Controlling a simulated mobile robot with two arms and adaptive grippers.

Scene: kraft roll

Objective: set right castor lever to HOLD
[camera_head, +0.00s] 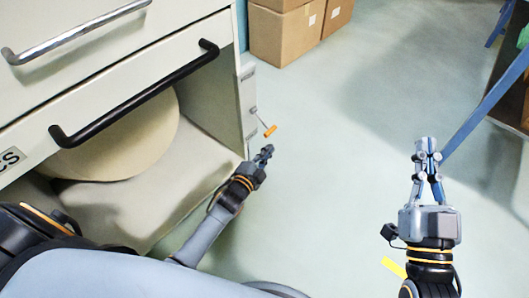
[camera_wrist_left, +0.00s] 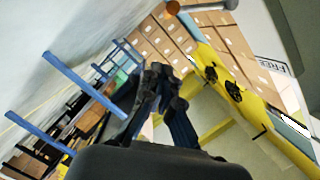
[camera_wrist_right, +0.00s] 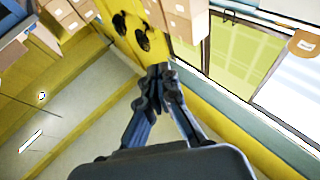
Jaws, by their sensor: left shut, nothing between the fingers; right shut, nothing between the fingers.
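The castor lever (camera_head: 264,122) is a thin rod with an orange grip, sticking out from the grey plate at the cabinet's right side. Its orange end (camera_wrist_left: 173,8) shows at the top edge of the left wrist view. My left gripper (camera_head: 265,152) is shut and empty, just below the orange grip in the head view, with a small gap seen between them. I cannot make out a HOLD mark. My right gripper (camera_head: 426,146) is shut and empty over the floor, far from the lever.
The cabinet (camera_head: 240,75) has a black handle (camera_head: 135,95) and an open lower bay holding a large pale roll (camera_head: 125,140). Cardboard boxes (camera_head: 285,38) stand behind it. A blue bar (camera_head: 485,108) rises beside my right gripper. The floor between the grippers is clear.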

